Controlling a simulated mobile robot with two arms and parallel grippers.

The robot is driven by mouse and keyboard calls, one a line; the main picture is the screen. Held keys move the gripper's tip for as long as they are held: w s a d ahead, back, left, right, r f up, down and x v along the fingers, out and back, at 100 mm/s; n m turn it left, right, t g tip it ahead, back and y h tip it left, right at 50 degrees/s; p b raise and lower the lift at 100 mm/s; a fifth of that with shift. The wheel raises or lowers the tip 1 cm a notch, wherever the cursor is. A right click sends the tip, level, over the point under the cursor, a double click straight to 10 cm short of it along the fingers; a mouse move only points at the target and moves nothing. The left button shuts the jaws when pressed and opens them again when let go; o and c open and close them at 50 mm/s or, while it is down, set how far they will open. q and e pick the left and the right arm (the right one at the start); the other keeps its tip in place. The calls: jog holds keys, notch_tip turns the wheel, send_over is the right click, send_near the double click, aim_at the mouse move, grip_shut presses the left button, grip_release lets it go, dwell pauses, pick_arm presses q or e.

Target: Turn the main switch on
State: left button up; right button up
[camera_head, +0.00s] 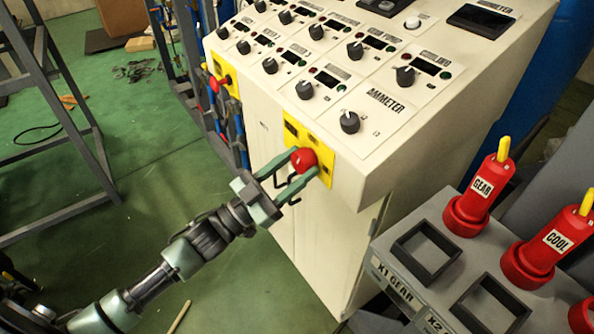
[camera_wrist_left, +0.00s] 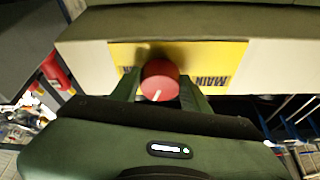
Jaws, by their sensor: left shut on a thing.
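The main switch is a round red knob (camera_head: 303,160) on a yellow plate (camera_head: 325,170) on the front of the cream control cabinet. In the left wrist view the red knob (camera_wrist_left: 160,80) sits in front of the yellow plate (camera_wrist_left: 215,62) lettered "MAIN", with a white mark at the knob's lower edge. My left gripper (camera_head: 305,165) is shut on the knob, one finger on each side; the fingers also show in the left wrist view (camera_wrist_left: 158,90). My right gripper is in neither view.
A second red switch (camera_head: 217,84) on a yellow plate is farther left on the cabinet. The sloped panel (camera_head: 330,60) carries several black knobs. A grey rack (camera_head: 425,255) with red-and-yellow handles labelled "GEAR" (camera_head: 480,190) and "COOL" (camera_head: 550,245) stands at right. Green floor (camera_head: 150,200) is open at left.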

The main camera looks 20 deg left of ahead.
pick_arm(q)
jog(key=m+g, duration=0.1)
jog(key=m, duration=0.1)
jog(key=m+h+b, duration=0.1)
jog(key=m, duration=0.1)
jog(key=shift+w+a+g+h, duration=0.15)
jog(key=shift+g+h, duration=0.15)
jog(key=shift+g, duration=0.1)
jog(key=m+g, duration=0.1)
jog(key=m, duration=0.1)
jog(key=m+g+h+b, duration=0.1)
jog(key=m, duration=0.2)
jog(key=shift+a+g, duration=0.1)
jog(key=shift+g, duration=0.2)
jog(key=m+g, duration=0.1)
jog(key=m, duration=0.3)
jog(key=shift+w+r+m+g, duration=0.1)
jog(key=shift+r+m+g, duration=0.1)
jog(key=shift+m+g, duration=0.2)
jog(key=shift+a+r+m+g, duration=0.1)
jog(key=shift+m+g, duration=0.6)
jog(key=shift+m, duration=1.1)
jog(key=shift+m+y, duration=0.3)
jog(key=o, duration=1.4)
jog(key=shift+c, duration=0.2)
